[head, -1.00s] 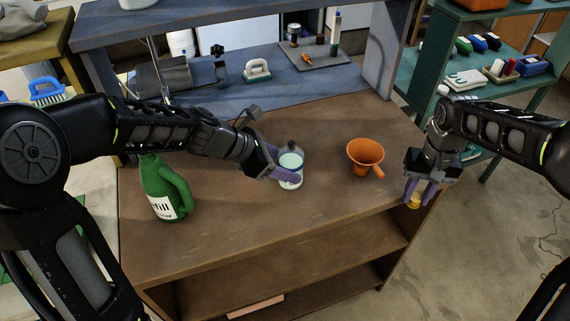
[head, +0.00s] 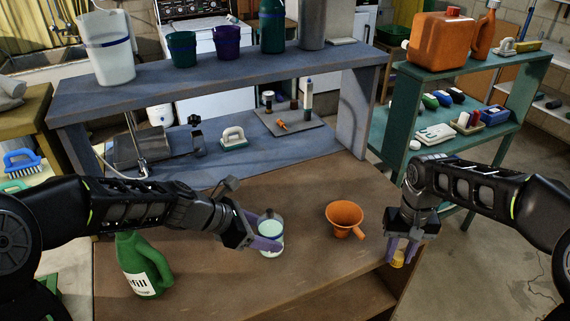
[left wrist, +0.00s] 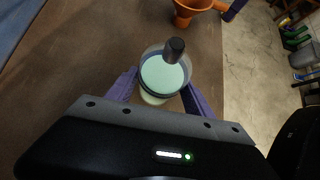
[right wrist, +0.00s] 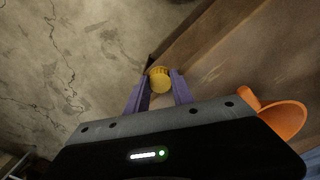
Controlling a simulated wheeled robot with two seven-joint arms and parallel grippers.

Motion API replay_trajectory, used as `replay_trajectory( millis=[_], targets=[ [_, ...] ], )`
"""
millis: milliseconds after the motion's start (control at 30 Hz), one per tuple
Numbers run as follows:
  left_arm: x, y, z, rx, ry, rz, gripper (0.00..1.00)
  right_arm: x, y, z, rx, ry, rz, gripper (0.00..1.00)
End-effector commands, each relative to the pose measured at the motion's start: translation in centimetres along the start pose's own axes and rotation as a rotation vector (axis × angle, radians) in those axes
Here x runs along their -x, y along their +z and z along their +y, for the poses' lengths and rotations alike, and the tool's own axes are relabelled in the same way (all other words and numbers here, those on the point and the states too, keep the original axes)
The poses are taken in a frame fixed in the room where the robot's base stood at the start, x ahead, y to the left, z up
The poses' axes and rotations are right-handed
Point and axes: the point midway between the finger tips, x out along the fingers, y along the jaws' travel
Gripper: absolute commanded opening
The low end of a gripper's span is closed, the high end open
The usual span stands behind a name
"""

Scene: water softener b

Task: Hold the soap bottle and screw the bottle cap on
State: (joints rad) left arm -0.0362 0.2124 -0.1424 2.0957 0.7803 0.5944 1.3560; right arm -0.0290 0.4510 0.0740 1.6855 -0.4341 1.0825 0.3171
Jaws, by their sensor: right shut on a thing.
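The soap bottle (head: 271,240) stands on the brown bench, pale mint with a dark top piece. It also shows from above in the left wrist view (left wrist: 164,75). My left gripper (head: 265,238) has its purple fingers on either side of the bottle; whether they press on it is unclear. My right gripper (head: 402,252) is shut on the yellow bottle cap (head: 398,259), held near the bench's right front edge, apart from the bottle. The cap sits between the fingertips in the right wrist view (right wrist: 159,79).
An orange funnel (head: 345,219) stands on the bench between the bottle and my right gripper. A green refill jug (head: 142,264) stands at the left under my left arm. A blue raised shelf (head: 220,66) runs behind. Bare bench lies in front of the bottle.

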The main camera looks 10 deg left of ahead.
Motion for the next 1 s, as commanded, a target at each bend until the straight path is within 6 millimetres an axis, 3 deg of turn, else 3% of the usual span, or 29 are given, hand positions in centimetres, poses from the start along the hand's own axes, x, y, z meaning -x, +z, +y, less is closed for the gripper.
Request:
replay_trajectory(
  millis=[200,567,767,1000],
  targets=[
    [0.0,0.0,0.0,0.000,0.000,0.000,0.79,0.0,0.0,0.0,0.000,0.000,0.000,0.00],
    [0.4,0.0,0.0,0.000,0.001,-0.001,0.80,0.0,0.0,0.0,0.000,0.000,0.000,0.00],
    [2.8,0.1,0.1,-0.002,0.003,-0.002,0.80,0.0,0.0,0.0,0.000,0.000,0.000,0.00],
    [7.8,0.1,0.1,-0.001,0.005,-0.003,0.80,0.0,0.0,0.0,0.000,0.000,0.000,0.00]
  ],
)
